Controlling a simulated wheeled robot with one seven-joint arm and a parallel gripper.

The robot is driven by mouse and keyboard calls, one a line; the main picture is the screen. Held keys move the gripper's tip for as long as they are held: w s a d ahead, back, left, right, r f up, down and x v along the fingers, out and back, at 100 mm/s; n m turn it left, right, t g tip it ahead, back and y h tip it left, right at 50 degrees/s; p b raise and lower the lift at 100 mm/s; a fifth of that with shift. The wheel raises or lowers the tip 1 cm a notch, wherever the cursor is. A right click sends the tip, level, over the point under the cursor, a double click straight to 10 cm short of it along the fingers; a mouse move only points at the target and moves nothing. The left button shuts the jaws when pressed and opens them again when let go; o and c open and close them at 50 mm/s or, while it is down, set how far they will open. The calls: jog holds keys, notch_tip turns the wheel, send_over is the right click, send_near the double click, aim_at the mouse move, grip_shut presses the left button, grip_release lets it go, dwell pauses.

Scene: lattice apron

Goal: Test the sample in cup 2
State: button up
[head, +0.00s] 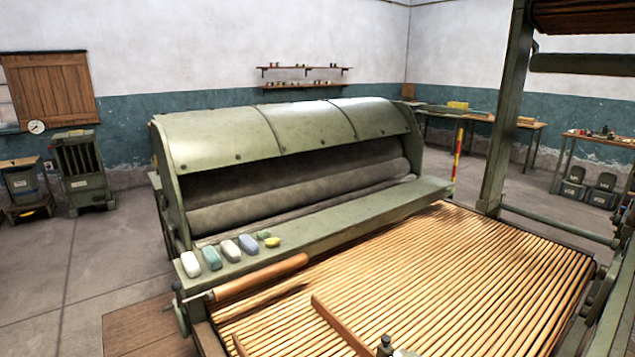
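I cannot make out a cup marked 2 in the head view. Small objects stand on the two wall shelves (303,85) at the back, too small to identify. More small items lie on the table at the right (600,137), also too small to tell. My gripper is not clearly in view. A small dark knob-like thing (385,345) and a pale patch beside it are cut off at the bottom edge, and I cannot tell what they are.
A large green machine (290,130) with rollers fills the middle. Several coloured rounded blocks (229,250) lie on its front ledge. A wooden slatted lattice (430,270) spreads in front. A green post (503,115) stands at the right. Bare floor (50,270) shows at left.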

grip_shut()
dwell(1.7)
